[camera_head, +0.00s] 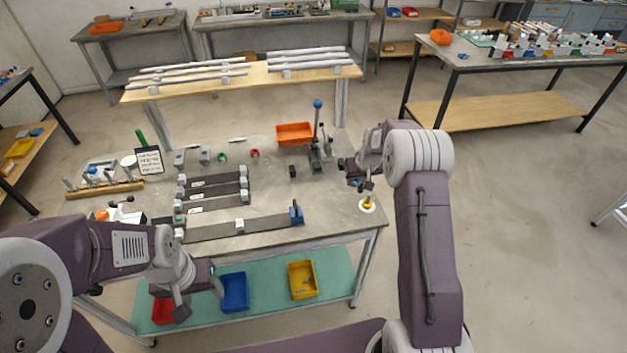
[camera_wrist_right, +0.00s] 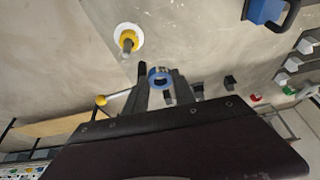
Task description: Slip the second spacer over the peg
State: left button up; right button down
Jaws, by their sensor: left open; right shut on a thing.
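The peg (camera_head: 368,194) stands upright at the right front corner of the table, with a yellow ring around its foot on a white round base (camera_head: 362,209). In the right wrist view the peg (camera_wrist_right: 127,46) rises from the yellow ring. My right gripper (camera_head: 357,182) is shut on a blue ring-shaped spacer (camera_wrist_right: 153,74), held between its fingertips (camera_wrist_right: 160,80). The spacer is apart from the peg, beside it in the wrist view; it cannot be made out in the head view. My left gripper (camera_head: 198,298) is open and empty in front of the table.
A long grey bar with a blue end block (camera_head: 297,213) lies left of the peg. A clamp with a blue knob (camera_head: 317,104) and an orange bin (camera_head: 294,133) stand farther back. Blue (camera_head: 234,292) and yellow (camera_head: 302,279) bins sit on the lower shelf.

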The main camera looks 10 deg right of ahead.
aim_at(370, 195)
jog(key=s+d+r+m, duration=0.1)
jog(key=s+d+r, duration=0.15)
jog(key=d, duration=0.25)
jog(key=shift+s+a+f+b, duration=0.1)
jog(key=shift+f+b, duration=2.4)
jog(key=shift+f, duration=1.6)
jog(key=c, duration=0.9)
grip_release()
jog(key=shift+c, duration=0.2)
jog(key=shift+r, duration=0.1)
jog(key=b+v, duration=0.1)
jog(key=v, duration=0.8)
